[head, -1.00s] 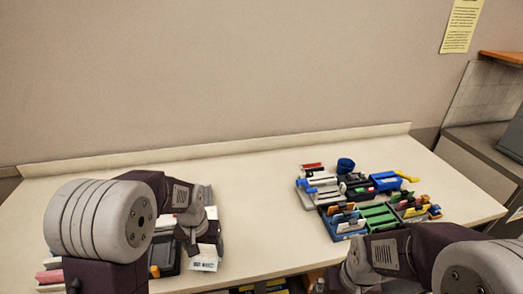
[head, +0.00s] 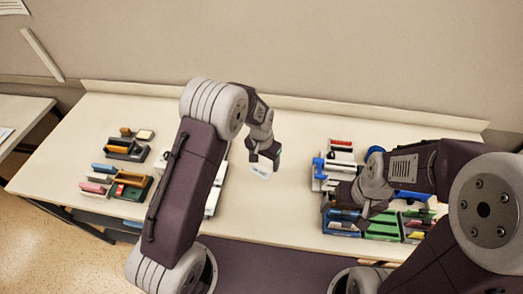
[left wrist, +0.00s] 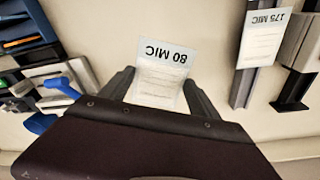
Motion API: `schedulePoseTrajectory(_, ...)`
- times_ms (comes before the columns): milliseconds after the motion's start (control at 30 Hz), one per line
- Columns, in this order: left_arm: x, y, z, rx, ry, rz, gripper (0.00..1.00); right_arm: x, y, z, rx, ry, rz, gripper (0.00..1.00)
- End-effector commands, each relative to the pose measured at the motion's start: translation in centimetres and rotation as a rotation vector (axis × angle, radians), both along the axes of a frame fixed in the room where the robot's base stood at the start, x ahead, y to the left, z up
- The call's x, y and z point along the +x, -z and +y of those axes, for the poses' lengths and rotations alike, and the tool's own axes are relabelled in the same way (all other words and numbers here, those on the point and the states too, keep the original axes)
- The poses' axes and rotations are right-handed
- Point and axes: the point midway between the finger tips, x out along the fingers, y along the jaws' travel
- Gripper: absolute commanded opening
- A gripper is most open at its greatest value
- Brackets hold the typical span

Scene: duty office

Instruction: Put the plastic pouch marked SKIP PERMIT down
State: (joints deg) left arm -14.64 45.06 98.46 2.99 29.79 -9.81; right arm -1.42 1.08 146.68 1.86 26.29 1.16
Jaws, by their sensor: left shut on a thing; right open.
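My left gripper (head: 264,158) is shut on a white pouch (head: 262,171), above the clear middle of the table. In the left wrist view the pouch (left wrist: 162,72) sits between the two fingers (left wrist: 160,88), with "80 MIC" and small print upside down on it. I cannot read SKIP PERMIT on it. Its lower end is hidden by the gripper body. My right gripper (head: 366,205) is open over the items on the right, partly hidden against them.
The table (head: 290,215) has bare room between the left and right groups. Trays (head: 381,228) of office items stand on the right. Dark holders (head: 128,146) stand on the left. A card marked "175 MIC" (left wrist: 262,38) shows in the left wrist view.

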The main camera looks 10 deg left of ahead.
Motion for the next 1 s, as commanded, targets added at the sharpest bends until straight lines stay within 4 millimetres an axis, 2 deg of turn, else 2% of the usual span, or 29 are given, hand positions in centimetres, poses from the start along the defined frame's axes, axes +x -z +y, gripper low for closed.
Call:
schedulePoseTrajectory(133, -0.1, -0.1, -0.2, -0.001, 0.006, -0.001, 0.34, 0.0, -0.2, 0.0, 0.000, 0.000, 0.000, 1.00)
schedulePoseTrajectory(233, 0.6, 1.0, 0.8, 0.000, 0.003, -0.002, 0.34, 0.0, 0.9, 0.0, 0.000, 0.000, 0.000, 1.00)
schedulePoseTrajectory(500, 4.5, 5.7, 7.1, -0.001, -0.001, -0.003, 0.34, 0.0, 4.9, 0.0, 0.000, 0.000, 0.000, 1.00)
schedulePoseTrajectory(633, 5.7, 6.8, 9.0, -0.001, 0.003, -0.002, 0.34, 0.0, 5.8, 0.0, 0.000, 0.000, 0.000, 1.00)
schedulePoseTrajectory(867, 6.2, 7.0, 9.7, -0.001, 0.007, -0.001, 0.34, 0.0, 5.9, 0.0, 0.000, 0.000, 0.000, 1.00)
schedulePoseTrajectory(1000, 6.1, 9.4, 9.7, -0.001, 0.006, -0.001, 0.34, 0.0, 7.9, 0.0, 0.000, 0.000, 0.000, 1.00)
